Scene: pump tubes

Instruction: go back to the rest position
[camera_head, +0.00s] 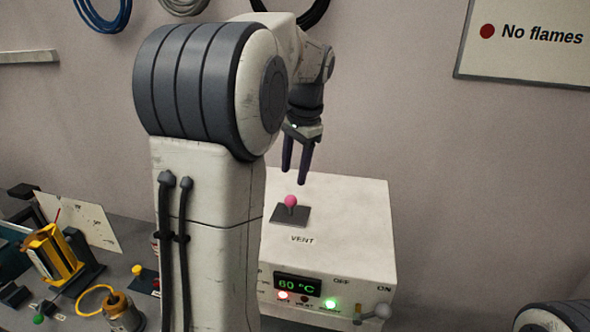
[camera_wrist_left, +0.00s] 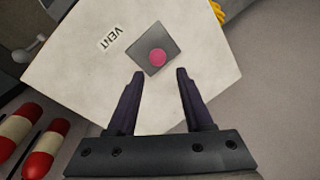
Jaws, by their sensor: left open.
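My left gripper (camera_head: 297,183) hangs fingers down above the white pump box, open and empty. In the left wrist view, its two dark fingers (camera_wrist_left: 160,73) stand apart, with the pink knob (camera_wrist_left: 158,57) showing between and beyond the tips. The pink-topped lever (camera_head: 291,201) stands on a dark plate beside the VENT label (camera_head: 302,239). The fingers are apart from it. My left arm (camera_head: 205,190) fills the middle of the head view and hides part of the bench. My right gripper is not in view; only a part of my right arm shows at the lower right.
The white box (camera_head: 350,210) has a green 60 °C display (camera_head: 298,285), lit lamps and a grey lever (camera_head: 375,314) by OFF and ON. A yellow device (camera_head: 52,255) and a brass fitting (camera_head: 122,312) stand at left. Red-and-white cylinders (camera_wrist_left: 45,147) lie near the box.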

